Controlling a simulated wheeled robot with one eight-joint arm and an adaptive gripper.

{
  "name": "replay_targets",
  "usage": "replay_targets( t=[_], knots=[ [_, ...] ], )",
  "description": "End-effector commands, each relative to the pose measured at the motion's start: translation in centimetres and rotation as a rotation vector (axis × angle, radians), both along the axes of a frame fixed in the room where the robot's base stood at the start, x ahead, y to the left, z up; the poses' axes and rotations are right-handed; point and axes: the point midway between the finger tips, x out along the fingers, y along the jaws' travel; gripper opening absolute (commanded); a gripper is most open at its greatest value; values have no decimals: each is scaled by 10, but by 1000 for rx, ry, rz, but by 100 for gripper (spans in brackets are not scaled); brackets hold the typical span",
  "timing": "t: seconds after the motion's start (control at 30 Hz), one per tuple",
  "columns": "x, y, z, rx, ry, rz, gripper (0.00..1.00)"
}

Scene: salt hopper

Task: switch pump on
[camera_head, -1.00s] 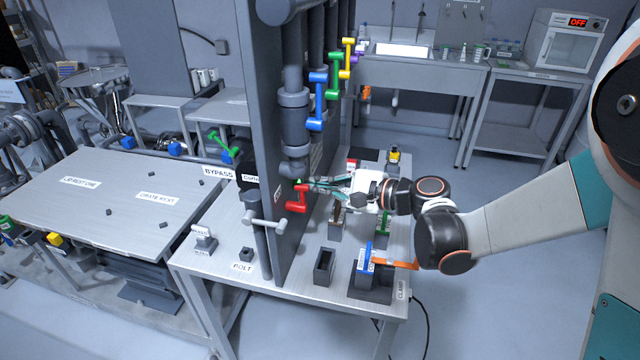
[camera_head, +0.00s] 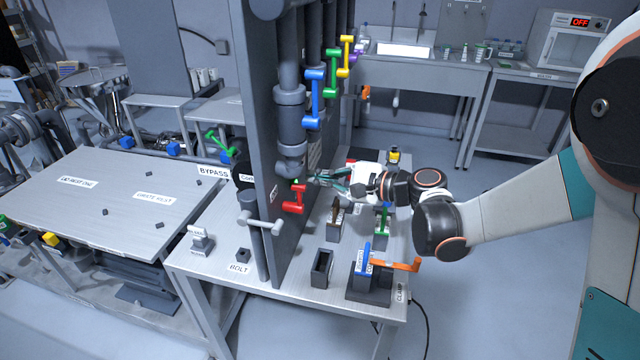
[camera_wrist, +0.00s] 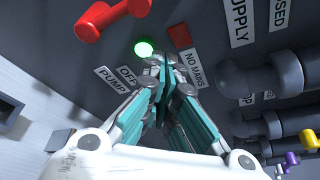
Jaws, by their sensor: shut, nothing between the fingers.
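A round green lit button (camera_wrist: 144,48) is on the dark panel in the wrist view. Below it are a PUMP label (camera_wrist: 111,83) and an OFF label (camera_wrist: 127,75). The green spot (camera_head: 297,181) also shows on the panel in the head view, just above the red valve handle (camera_head: 293,202). My gripper (camera_wrist: 160,62) is shut and empty, its teal fingertips just right of and below the button in the picture. In the head view my gripper (camera_head: 316,180) points left at the panel. I cannot tell whether the tips touch it.
In the wrist view a red square (camera_wrist: 180,36) and a NO MAINS label (camera_wrist: 192,69) are right of the tips, with dark pipes (camera_wrist: 265,85) beyond. Below my arm, the table holds an orange-handled clamp (camera_head: 398,264) and an open dark box (camera_head: 321,267).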

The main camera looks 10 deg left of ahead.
Motion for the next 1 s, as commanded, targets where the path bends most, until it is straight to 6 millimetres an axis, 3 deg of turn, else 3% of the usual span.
replay_targets(
  t=[0.2, 0.43, 0.63, 1.0],
  knots=[
    [-18, -47, 5, 0, 1, -6, 0],
    [-32, -81, 6, -2, -1, -5, 0],
    [-38, -92, 6, -1, 0, -3, 0],
    [-39, -92, 6, -2, -1, -3, 0]
  ],
)
